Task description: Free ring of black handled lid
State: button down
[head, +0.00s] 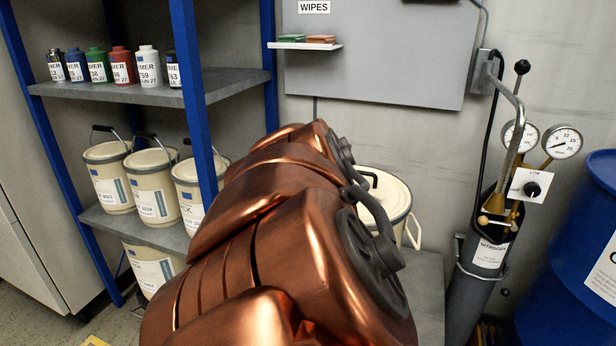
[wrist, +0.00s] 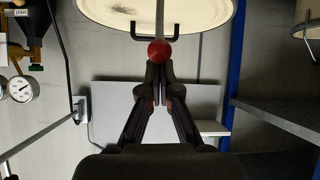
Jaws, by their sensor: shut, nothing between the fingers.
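In the wrist view a round cream lid (wrist: 108,12) with a dark smudge fills the top of the picture. A black handle (wrist: 190,37) stands on it, and a narrow grey ring (wrist: 98,25) runs along its edge. A grey rod with a red ball (wrist: 159,50) at its end crosses the lid. My gripper (wrist: 160,76) is shut and empty, its fingertips close to the ball; I cannot tell if they touch. In the head view the lid (head: 396,196) and its black handle (head: 370,178) show behind my copper arm, which hides my gripper and the red ball.
A blue shelf rack (head: 188,80) with bottles and cream pails (head: 152,192) stands at the left. A nitrogen cylinder (head: 484,262) with gauges stands right of the lid, beside a blue drum (head: 590,260). A grey wall panel (head: 385,60) hangs behind.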

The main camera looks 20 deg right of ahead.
jog(key=shift+r+p, duration=0.45)
jog(key=shift+r, duration=0.5)
jog(key=shift+r, duration=0.1)
notch_tip(320, 180, up, 10)
dwell(0.4)
jog(key=s+f+n+g+y, duration=0.1)
jog(key=s+f+g+y, duration=0.35)
jog(key=f, duration=0.85)
jog(key=s+a+f+n+g+y, duration=0.1)
jog(key=s+a+f+n+g, duration=0.2)
jog(key=s+a+f, duration=0.55)
jog(key=s+a+f+n+g+y, duration=0.2)
jog(key=s+a+f+n+g, duration=0.15)
jog(key=s+f, duration=0.95)
notch_tip(320, 180, up, 29)
jog(key=s+p, duration=0.3)
jog(key=p, duration=2.2)
jog(key=shift+d+f+t, duration=0.2)
jog(key=shift+d+t, duration=0.1)
jog(key=shift+t, duration=0.1)
